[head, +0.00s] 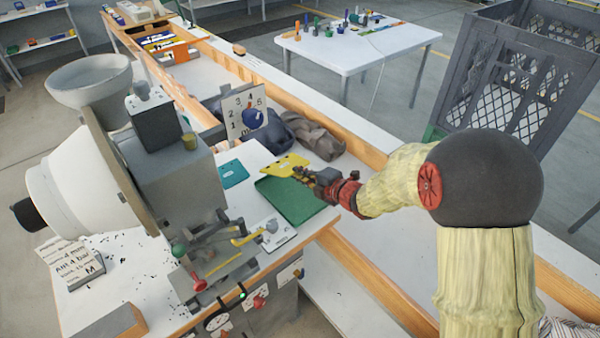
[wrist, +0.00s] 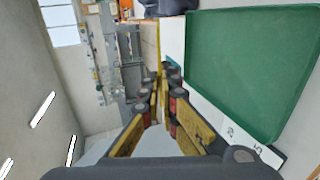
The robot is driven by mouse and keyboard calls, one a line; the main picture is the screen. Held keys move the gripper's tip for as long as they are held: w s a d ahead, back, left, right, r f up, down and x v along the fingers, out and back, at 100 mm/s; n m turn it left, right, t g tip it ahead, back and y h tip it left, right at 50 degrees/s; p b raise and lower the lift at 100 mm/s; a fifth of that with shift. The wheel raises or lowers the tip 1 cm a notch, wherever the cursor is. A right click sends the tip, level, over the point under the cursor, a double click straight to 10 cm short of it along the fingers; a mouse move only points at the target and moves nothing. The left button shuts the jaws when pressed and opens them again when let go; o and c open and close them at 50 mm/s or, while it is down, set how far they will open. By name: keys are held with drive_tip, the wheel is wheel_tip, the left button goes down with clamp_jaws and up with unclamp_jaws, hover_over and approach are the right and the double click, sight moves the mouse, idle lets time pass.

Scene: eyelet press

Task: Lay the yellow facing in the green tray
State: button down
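The yellow facing (head: 283,164) is a thin flat piece above the far edge of the green tray in the head view. In the wrist view the facing (wrist: 159,48) shows edge-on as a narrow yellow strip running out from between the fingertips. My gripper (head: 305,176) is closed on it, with the fingers (wrist: 161,78) nearly together. The green tray (head: 290,201) lies flat on the bench corner, below and beside the gripper. In the wrist view the tray (wrist: 250,70) fills the right side, and its visible floor is bare.
A teal piece (head: 232,174) lies left of the tray. A white numbered card (head: 273,234) lies in front of it. The grey press (head: 180,185) with its levers stands to the left. Dark cloth bundles (head: 315,137) and an upright number board (head: 245,110) are behind.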

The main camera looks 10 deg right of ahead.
drive_tip(key=b, duration=0.4)
hover_over(300, 201)
drive_tip(key=shift+w+f, duration=0.1)
drive_tip(key=shift+f, duration=3.75)
drive_tip(key=c, duration=2)
unclamp_jaws()
drive_tip(key=shift+o, duration=0.2)
drive_tip(key=shift+p+v, duration=0.4)
drive_tip(key=shift+v, duration=2.65)
